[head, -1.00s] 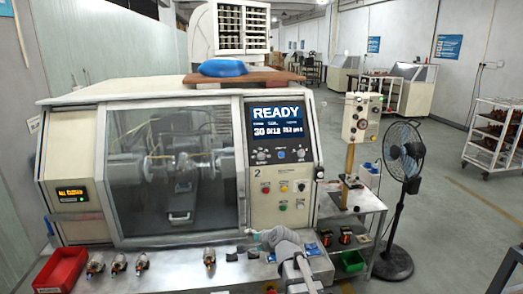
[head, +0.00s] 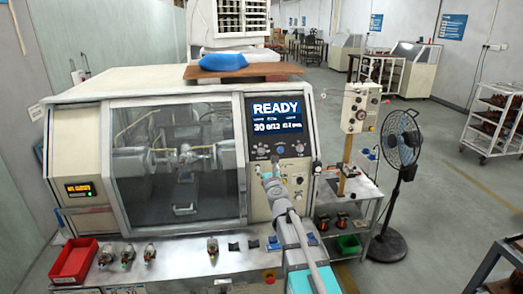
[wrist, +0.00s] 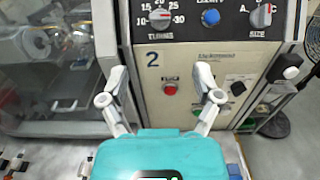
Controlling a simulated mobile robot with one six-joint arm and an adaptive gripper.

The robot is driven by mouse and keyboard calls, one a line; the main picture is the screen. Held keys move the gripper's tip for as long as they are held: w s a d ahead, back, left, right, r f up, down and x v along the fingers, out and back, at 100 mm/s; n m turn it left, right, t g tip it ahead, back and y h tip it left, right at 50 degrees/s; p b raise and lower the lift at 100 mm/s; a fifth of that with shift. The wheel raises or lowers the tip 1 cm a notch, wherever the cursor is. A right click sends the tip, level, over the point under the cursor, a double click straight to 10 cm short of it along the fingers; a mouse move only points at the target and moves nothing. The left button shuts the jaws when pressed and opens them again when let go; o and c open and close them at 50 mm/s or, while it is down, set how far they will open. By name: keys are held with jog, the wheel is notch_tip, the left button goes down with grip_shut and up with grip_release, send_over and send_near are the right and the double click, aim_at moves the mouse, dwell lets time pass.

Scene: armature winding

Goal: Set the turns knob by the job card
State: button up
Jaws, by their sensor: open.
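The turns knob (wrist: 158,16) is at the top of the wrist view, on the dark panel strip with a number scale around it. I cannot tell for sure where it points. My gripper (wrist: 160,82) is open and empty, below the knob and apart from it, in front of the cream panel. In the head view my gripper (head: 268,172) is just below the row of knobs. The machine's screen (head: 277,117) reads READY, with a 30 under it. I cannot make out a job card's text.
A blue knob (wrist: 210,18) and the size knob (wrist: 262,17) are right of the turns knob. A red button (wrist: 170,88) is between my fingers in the picture. A red bin (head: 74,262) and several armatures stand on the bench. A fan (head: 400,150) stands right.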

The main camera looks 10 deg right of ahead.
aim_at(262, 152)
jog(key=shift+w, duration=0.1)
dwell(0.3)
jog(key=w, duration=1.3)
jog(key=shift+w, duration=0.35)
grip_shut()
